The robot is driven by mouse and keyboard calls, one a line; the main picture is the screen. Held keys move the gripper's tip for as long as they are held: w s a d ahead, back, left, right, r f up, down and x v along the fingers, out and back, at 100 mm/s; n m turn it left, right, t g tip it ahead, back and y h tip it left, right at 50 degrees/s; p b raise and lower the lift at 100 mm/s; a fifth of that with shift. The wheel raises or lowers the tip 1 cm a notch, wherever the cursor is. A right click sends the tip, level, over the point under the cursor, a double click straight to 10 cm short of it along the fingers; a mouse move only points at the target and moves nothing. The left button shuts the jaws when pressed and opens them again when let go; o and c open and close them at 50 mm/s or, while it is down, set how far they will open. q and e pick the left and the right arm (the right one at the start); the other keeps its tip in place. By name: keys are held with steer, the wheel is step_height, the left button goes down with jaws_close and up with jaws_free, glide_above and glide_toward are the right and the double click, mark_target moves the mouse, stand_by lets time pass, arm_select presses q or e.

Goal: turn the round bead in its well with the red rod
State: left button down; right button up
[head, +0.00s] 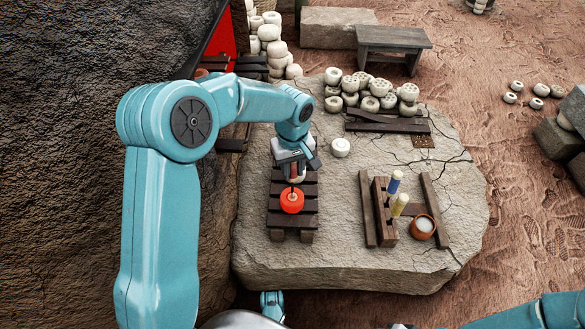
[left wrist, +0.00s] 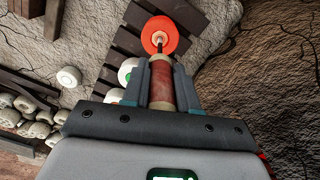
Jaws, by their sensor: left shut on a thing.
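The round bead (head: 291,201) is glowing orange-red and sits on a dark slatted wooden rack (head: 277,220). In the left wrist view the bead (left wrist: 174,30) shows a pale centre. My left gripper (head: 292,172) is above the rack, shut on the red rod's handle (left wrist: 162,82). The rod has a pale collar and a thin dark shaft pointing down at the bead. Its tip meets the pale centre in the picture; I cannot tell how deep it goes. The well around the bead cannot be made out. My right gripper is out of view.
A white bead (head: 340,147) lies right of the rack. A wooden holder (head: 381,222) with a blue and a yellow rod stands further right, beside a clay cup (head: 423,227). White beads (head: 371,92) are piled behind. Bare stone lies between rack and holder.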

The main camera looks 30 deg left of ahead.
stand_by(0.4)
arm_select(q)
steer(key=shift+r+m+p, duration=0.2)
steer(key=shift+m+p, duration=0.6)
steer(key=shift+m, duration=0.3)
steer(key=m+p, duration=0.2)
steer(key=m, duration=0.2)
steer(key=shift+f+m, duration=0.2)
steer(key=shift+m, duration=0.7)
